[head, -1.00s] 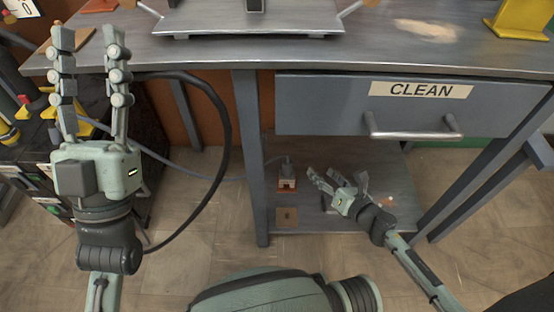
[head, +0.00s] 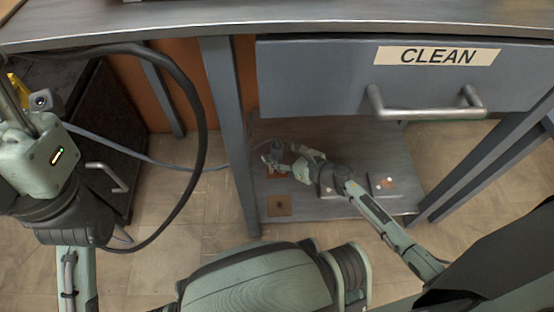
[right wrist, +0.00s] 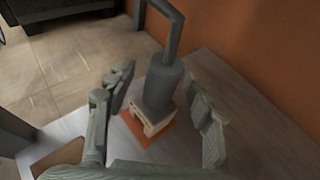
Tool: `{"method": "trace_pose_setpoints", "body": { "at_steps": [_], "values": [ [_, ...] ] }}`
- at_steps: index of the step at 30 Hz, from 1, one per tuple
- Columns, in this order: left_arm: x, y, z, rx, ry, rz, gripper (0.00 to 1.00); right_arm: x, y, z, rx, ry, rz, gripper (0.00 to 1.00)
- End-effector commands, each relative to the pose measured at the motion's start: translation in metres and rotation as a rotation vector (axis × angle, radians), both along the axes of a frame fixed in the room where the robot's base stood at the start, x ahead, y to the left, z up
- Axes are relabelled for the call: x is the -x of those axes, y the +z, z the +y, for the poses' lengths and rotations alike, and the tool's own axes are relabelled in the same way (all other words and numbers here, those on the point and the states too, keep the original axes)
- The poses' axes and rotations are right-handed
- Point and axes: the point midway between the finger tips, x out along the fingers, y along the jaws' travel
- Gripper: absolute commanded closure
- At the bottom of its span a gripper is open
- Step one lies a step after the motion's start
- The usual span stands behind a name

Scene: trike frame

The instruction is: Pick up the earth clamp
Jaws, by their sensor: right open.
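The earth clamp (head: 278,150) stands on the low shelf under the drawer, partly hidden by my right gripper (head: 284,160). In the right wrist view the clamp (right wrist: 163,88) has a dark grey cylindrical body, a pale base and a thick bent grey lead at its top. It stands on an orange patch (right wrist: 157,132). My right gripper (right wrist: 164,95) is open, with a finger on each side of the clamp and gaps visible between. My left gripper's body (head: 40,160) shows at the left edge; its fingertips are out of view.
The drawer marked CLEAN (head: 320,75) and its handle (head: 425,110) hang above the shelf (head: 335,205). A table leg (head: 230,130) stands left of the shelf. An orange panel (right wrist: 280,60) rises behind it. A small brown square (head: 279,206) lies on the shelf's front.

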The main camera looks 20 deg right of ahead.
Motion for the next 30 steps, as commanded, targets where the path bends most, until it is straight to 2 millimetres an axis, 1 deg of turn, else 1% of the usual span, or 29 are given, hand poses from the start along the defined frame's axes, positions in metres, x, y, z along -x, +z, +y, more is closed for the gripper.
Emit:
{"method": "trace_pose_setpoints", "body": {
  "at_steps": [7, 18, 20, 26, 30],
  "values": [
    [0.0, 0.0005, -0.0001, -0.002, 0.0, -0.001, 0.6, -0.0014, -0.0005, 0.0009, 0.0, 0.0, 0.0, 0.47],
    [0.0001, 0.0005, -0.0001, -0.002, 0.0, -0.002, 0.6, -0.0012, -0.0004, 0.0006, 0.0, 0.0, 0.0, 0.93],
    [0.0002, 0.0005, 0.0, -0.002, 0.0, -0.002, 0.6, -0.0012, -0.0004, 0.0006, 0.0, 0.0, 0.0, 1.0],
    [0.0003, 0.0008, 0.0001, -0.001, 0.0, -0.001, 0.6, -0.0018, 0.0008, 0.0008, -0.001, 0.0, -0.002, 1.0],
    [0.0008, 0.0047, 0.0002, 0.0, 0.0, -0.004, 0.6, -0.002, 0.0065, 0.0005, 0.001, 0.001, -0.002, 1.0]
  ]
}}
